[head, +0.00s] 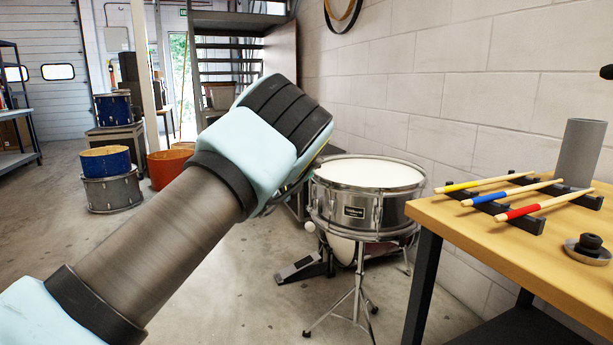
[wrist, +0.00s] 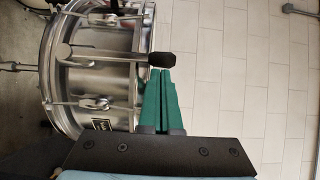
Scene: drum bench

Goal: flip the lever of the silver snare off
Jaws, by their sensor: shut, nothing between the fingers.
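The silver snare (head: 335,207) stands upright on a stand in the middle of the head view, with a white head on top. In the wrist view its metal shell (wrist: 110,75) fills the left side, turned sideways. The lever (wrist: 105,54) is a thin metal bar across the shell, with a black tip (wrist: 162,60) reaching just past the right-hand rim. My gripper (wrist: 161,74) has green fingers, shut and empty. Their tips are right by the black tip; I cannot tell whether they touch it. In the head view my arm hides the fingers and the lever.
A wooden bench (head: 470,222) stands right of the snare, bearing colored sticks (head: 525,190) on racks and a grey cylinder (head: 580,152). A pedal (head: 299,267) is on the floor by the stand. A block wall (head: 450,80) is close behind. Several drums stand at left.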

